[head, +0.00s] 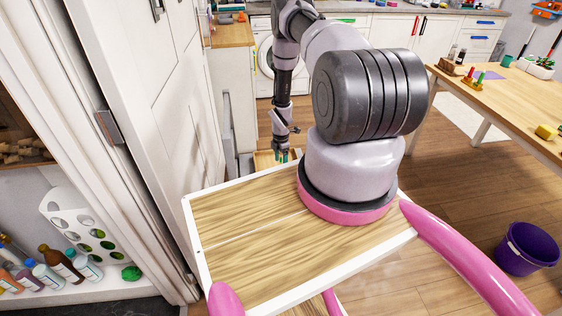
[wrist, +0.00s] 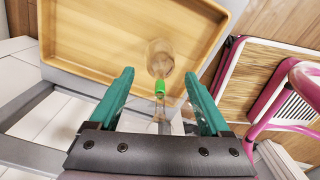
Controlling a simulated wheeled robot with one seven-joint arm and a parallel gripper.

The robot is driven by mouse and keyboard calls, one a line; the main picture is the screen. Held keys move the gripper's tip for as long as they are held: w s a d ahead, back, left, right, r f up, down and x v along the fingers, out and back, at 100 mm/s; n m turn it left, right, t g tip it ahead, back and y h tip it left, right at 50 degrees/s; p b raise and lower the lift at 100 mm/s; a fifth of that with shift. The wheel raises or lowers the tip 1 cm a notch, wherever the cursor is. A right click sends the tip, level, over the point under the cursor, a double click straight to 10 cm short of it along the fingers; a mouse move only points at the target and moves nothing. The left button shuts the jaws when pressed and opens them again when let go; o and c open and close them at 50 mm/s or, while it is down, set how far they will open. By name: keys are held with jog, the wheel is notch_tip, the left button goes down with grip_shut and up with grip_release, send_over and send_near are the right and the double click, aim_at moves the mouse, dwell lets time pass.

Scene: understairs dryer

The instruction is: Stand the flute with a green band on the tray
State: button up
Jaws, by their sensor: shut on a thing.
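The flute (wrist: 159,60) is clear glass with a bright green band (wrist: 160,88). In the wrist view it lies between the teal fingers of my gripper (wrist: 160,92), its bowl pointing away toward the tray. My gripper is shut on it; the exact contact is hard to see through the clear glass. The wooden tray (wrist: 90,38) has a raised rim and fills the upper part of the wrist view, with a bare floor. The bowl overlaps its near right edge in the picture. In the head view my gripper (head: 284,156) is low beside a small piece of the tray (head: 264,160); the flute is not clear there.
A tall white panel (head: 150,80) stands close on the left. A shelf with bottles (head: 60,262) is at lower left. A wooden table (head: 500,95) is at right, and a purple bucket (head: 527,248) stands on the floor. A washing machine (head: 265,62) is behind my arm.

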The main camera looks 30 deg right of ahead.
jog(key=o, duration=1.5)
jog(key=shift+r, duration=0.1)
